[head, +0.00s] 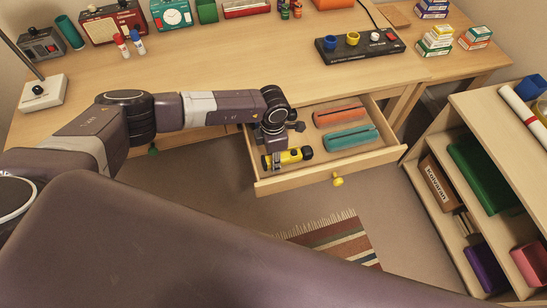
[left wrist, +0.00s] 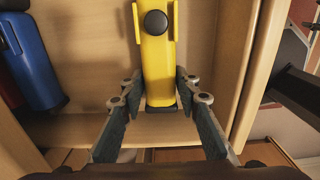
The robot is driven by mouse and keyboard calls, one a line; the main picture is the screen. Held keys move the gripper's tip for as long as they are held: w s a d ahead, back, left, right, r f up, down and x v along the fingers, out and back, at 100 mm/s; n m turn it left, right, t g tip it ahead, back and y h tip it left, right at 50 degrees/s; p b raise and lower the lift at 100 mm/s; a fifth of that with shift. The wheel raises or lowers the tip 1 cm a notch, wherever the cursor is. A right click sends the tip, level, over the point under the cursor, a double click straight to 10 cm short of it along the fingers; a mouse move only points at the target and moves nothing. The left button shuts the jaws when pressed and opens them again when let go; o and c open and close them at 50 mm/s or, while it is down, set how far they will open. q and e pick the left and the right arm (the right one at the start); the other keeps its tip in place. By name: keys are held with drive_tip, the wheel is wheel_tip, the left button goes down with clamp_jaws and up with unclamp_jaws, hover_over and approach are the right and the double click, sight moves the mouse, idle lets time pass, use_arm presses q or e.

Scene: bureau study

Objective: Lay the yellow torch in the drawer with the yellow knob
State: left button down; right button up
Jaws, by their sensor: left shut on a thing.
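The yellow torch (head: 293,156) has black ends and lies level in my left gripper (head: 273,150). In the left wrist view the torch (left wrist: 157,65) shows its black button, with the fingers (left wrist: 158,95) shut on its sides. The drawer with the yellow knob (head: 337,181) is pulled open under the desk. The torch is within the drawer's outline, at its left side; I cannot tell whether it touches the drawer floor (left wrist: 85,75). My right gripper is not in view.
A red case (head: 339,113) and a teal case (head: 351,137) lie in the drawer, to the right of the torch. The desk (head: 245,55) carries radios, markers and a battery charger (head: 360,44). A shelf unit (head: 490,105) stands at right. A striped rug (head: 335,240) lies on the floor.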

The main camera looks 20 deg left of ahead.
use_arm(q)
drive_tip(key=c, duration=1.5)
unclamp_jaws()
drive_tip(key=shift+o, duration=0.2)
drive_tip(key=shift+r, duration=0.25)
wheel_tip(320, 180, up, 12)
drive_tip(key=b, duration=0.1)
drive_tip(key=shift+f, duration=0.15)
